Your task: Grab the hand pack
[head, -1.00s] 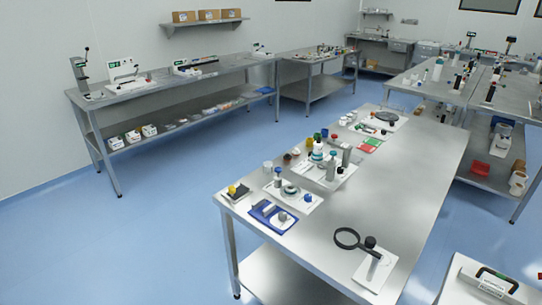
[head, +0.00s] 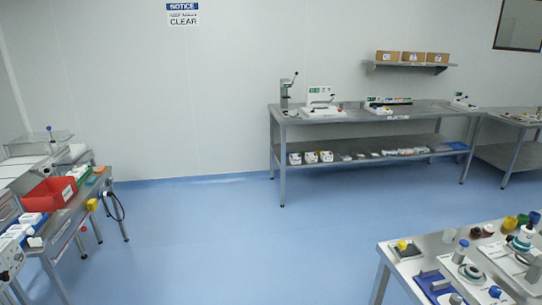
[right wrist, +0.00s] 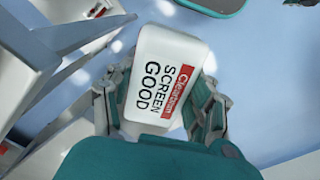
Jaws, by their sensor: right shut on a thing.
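A white pack (right wrist: 160,75) with the words "SCREEN GOOD" and a red label strip fills the middle of the right wrist view. My right gripper (right wrist: 158,98) is shut on it, with a finger against each side. The pack is held clear above the blue floor. Neither the pack nor my right gripper shows in the head view. My left gripper is not in view.
A metal bench (head: 60,217) with a red bin (head: 49,194) stands at the left. A long bench (head: 350,118) stands along the back wall. A table (head: 400,285) with small items is at the lower right. The blue floor (head: 220,235) between them is open.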

